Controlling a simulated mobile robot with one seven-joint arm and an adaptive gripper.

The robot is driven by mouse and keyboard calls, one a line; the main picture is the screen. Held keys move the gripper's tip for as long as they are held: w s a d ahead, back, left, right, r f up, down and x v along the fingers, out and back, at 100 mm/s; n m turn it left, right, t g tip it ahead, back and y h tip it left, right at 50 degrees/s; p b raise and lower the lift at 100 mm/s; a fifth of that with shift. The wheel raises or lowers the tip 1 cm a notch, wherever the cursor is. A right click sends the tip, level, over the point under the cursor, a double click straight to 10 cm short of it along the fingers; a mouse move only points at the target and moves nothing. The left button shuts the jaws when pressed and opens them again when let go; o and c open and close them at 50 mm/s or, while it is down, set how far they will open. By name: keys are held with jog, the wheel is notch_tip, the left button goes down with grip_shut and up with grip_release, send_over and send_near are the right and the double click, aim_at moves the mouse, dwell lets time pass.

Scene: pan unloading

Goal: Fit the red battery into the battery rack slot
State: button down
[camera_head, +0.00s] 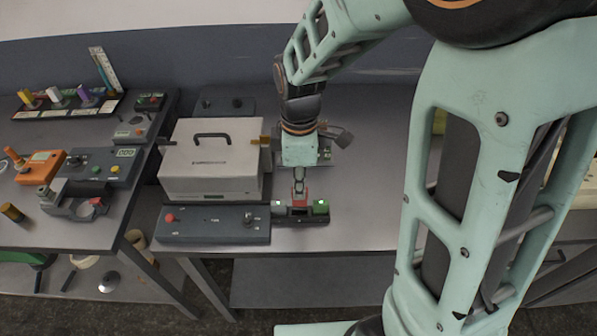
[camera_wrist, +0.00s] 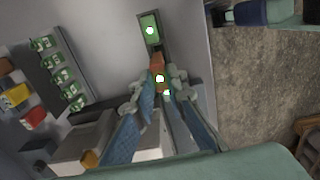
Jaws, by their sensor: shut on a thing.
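The red battery (camera_head: 299,201) is between the fingertips of my gripper (camera_head: 299,188), low at the dark battery rack (camera_head: 300,220). A green-lit block (camera_head: 320,207) stands at the rack's right and a paler block with a green light (camera_head: 278,206) at its left. In the wrist view my gripper (camera_wrist: 160,88) is closed around the near part of the red battery (camera_wrist: 157,63), with the rack's green face (camera_wrist: 150,29) just beyond. The fingers hide part of the battery and slot. I cannot tell how deep the battery sits.
A white box with a black handle (camera_head: 211,160) stands close on the left, behind a grey control panel (camera_head: 213,225). The table (camera_head: 365,215) is clear to the right of the rack. Another table with several devices (camera_head: 85,230) is at the far left.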

jog(key=shift+f+b, duration=0.85)
jog(key=shift+f, duration=0.45)
jog(key=shift+f+b, duration=1.1)
jog(key=shift+f, duration=0.25)
jog(key=c, duration=1.8)
grip_release()
jog(key=shift+c, duration=0.2)
notch_tip(320, 180, up, 12)
jog(key=shift+r, duration=0.1)
